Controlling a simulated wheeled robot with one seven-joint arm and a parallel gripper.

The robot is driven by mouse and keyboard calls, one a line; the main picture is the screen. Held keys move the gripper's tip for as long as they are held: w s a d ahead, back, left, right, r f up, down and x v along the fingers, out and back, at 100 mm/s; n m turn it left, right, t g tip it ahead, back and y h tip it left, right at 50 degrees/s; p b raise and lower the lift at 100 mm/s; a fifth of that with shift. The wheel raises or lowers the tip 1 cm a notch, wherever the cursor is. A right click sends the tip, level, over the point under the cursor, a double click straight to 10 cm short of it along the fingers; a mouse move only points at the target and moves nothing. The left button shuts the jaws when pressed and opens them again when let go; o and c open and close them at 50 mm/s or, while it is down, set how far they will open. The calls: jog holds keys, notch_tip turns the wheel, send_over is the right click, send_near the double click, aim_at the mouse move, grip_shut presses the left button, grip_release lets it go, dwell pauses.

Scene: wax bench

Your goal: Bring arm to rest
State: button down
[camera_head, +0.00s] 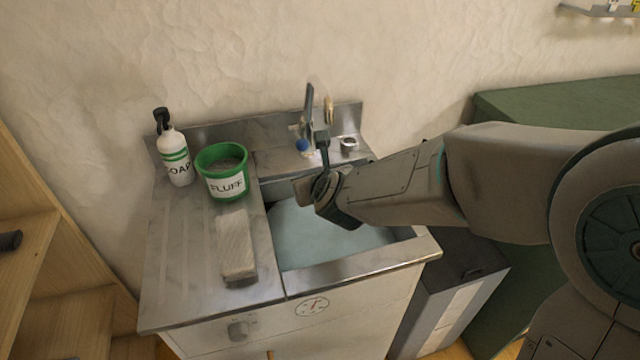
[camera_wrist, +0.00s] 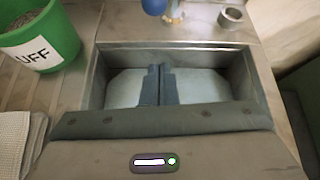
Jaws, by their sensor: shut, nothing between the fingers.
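My arm reaches in from the right in the head view, with its end above the sink basin (camera_head: 290,245). In the wrist view my gripper (camera_wrist: 159,70) points down over the basin (camera_wrist: 92,85). Its two fingers are together, with nothing between them.
Left of the basin stand a soap bottle (camera_head: 174,152), a green FLUFF tub (camera_head: 222,172) and a grey-white block or cloth (camera_head: 236,245). A small metal cup (camera_head: 348,145) and a blue-tipped item (camera_head: 302,145) sit behind the basin. A green cabinet (camera_head: 540,100) stands right.

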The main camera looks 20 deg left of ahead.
jog(key=shift+v, duration=2.1)
jog(key=s+d+r+n+g+h+p, duration=0.2)
jog(key=s+d+n+p, duration=0.1)
jog(key=d+n, duration=0.6)
jog(key=s+d+r+n+g+h+p, duration=0.2)
jog(key=s+d+n, duration=0.4)
jog(key=d+n, duration=0.3)
jog(key=s+d+r+n+g+h+p, duration=0.2)
jog(key=d+n, duration=0.7)
jog(key=d, duration=0.6)
jog(key=s+g+p, duration=0.1)
jog(key=s+p, duration=0.1)
jog(key=shift+s+r+n+h, duration=0.3)
jog(key=shift+s+r+h, duration=0.05)
jog(key=shift+r+h, duration=0.05)
